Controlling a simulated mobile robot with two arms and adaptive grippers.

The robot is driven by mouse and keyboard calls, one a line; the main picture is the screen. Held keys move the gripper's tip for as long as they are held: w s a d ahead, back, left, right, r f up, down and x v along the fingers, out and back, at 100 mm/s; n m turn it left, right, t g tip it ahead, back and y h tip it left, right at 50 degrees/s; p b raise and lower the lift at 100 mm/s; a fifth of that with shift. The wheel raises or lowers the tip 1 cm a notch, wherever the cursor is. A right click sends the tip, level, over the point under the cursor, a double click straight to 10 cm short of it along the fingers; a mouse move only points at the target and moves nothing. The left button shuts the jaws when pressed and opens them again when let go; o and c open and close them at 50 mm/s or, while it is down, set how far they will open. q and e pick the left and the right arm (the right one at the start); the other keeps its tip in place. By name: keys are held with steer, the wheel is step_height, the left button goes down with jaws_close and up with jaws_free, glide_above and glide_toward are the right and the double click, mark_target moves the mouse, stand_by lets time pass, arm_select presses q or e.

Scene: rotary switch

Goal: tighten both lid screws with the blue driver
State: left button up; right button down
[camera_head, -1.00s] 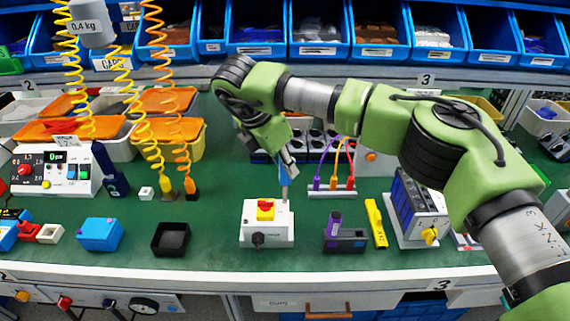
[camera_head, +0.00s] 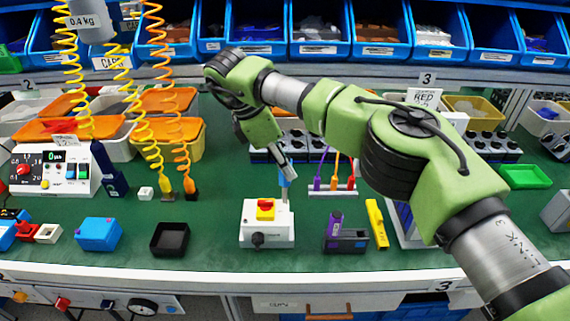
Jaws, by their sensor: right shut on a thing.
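The rotary switch box (camera_head: 267,232) is white and sits on the green bench at the centre. It has a yellow plate with a red knob (camera_head: 265,208) on top and a black round part on its front. My right gripper (camera_head: 286,173) is above the box's back right corner, shut on the blue driver (camera_head: 285,181). The driver points down, and its thin shaft reaches the back right corner of the lid. The screw under the tip and the other lid screw cannot be made out. My left gripper is out of view.
A black tray (camera_head: 170,239) and a blue box (camera_head: 99,234) stand left of the switch. A dark holder with a purple item (camera_head: 334,229) and a yellow tool (camera_head: 377,222) stand to its right. Coloured drivers (camera_head: 335,176) stand in a rack behind. My right arm covers the right side.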

steer(key=shift+r+p, duration=1.35)
steer(key=shift+r, duration=1.6)
